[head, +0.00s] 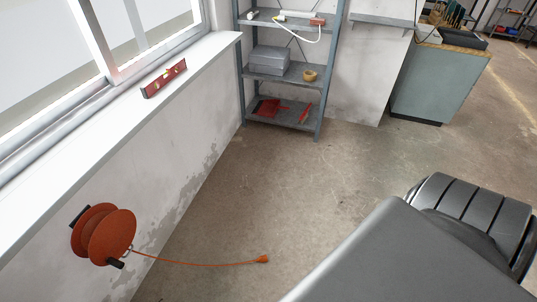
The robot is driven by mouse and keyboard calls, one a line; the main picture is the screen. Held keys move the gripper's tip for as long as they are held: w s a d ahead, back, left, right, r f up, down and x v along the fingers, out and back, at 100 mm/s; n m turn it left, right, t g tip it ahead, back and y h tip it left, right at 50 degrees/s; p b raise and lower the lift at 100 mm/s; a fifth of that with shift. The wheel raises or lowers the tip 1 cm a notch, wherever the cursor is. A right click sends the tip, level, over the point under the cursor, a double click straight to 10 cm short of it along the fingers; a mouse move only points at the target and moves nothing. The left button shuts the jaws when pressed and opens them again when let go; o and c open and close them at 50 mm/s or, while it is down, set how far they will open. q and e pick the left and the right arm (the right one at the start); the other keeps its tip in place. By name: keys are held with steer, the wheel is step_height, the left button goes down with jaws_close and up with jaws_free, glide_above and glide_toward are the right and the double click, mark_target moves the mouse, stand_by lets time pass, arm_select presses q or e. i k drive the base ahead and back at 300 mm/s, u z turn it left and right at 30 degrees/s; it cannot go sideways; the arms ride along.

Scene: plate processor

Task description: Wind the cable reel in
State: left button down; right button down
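An orange cable reel (107,236) is mounted low on the white wall under the window, at the lower left of the head view. A dark crank handle (115,263) sticks out from its lower front side. An orange cable (195,264) runs out of the reel to the right. It ends in an orange plug (262,259) near the floor. Neither of my grippers shows in the head view.
A red level (164,78) lies on the window sill (110,118). A grey metal shelf (277,75) with boxes and tools stands at the back. A grey-green cabinet (437,85) stands at the back right. The concrete floor (290,180) between is clear. My own grey body parts fill the lower right.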

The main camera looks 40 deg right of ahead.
mark_target(103, 234)
steer(key=k, duration=0.5)
steer(key=z, duration=0.75)
